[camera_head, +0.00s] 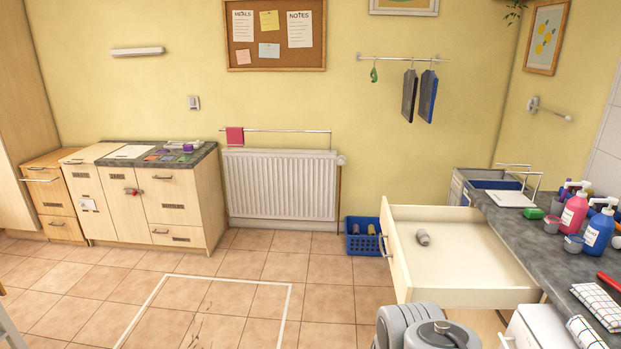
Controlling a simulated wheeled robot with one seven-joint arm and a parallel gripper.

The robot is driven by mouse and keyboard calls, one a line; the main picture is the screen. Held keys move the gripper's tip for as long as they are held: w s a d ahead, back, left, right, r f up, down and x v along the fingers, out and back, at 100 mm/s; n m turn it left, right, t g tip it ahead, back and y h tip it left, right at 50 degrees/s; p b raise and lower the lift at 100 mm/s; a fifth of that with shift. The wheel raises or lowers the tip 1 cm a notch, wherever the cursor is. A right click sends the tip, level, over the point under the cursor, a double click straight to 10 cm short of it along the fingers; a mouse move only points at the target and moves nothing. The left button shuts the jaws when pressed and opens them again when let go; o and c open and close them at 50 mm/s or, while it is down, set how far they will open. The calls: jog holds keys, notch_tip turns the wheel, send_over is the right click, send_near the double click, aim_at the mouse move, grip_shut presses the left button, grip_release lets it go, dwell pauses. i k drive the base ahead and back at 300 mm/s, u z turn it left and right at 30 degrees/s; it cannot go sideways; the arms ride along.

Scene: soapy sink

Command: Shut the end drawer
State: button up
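A cream drawer (465,225) is pulled far out from under the grey counter at the right. Its front panel (397,262) faces left, with a metal bar handle (384,246) on it. A small grey cylindrical object (423,237) lies inside near the front, and the rest of the drawer floor looks bare. My gripper is not in view.
A blue basket (363,237) stands on the floor behind the drawer. The tiled floor (330,285) left of the drawer is clear. A cabinet (150,200) stands far left.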

aim_at(466, 264)
jog(key=u, duration=0.7)
jog(key=i, duration=0.95)
jog(key=u, duration=0.5)
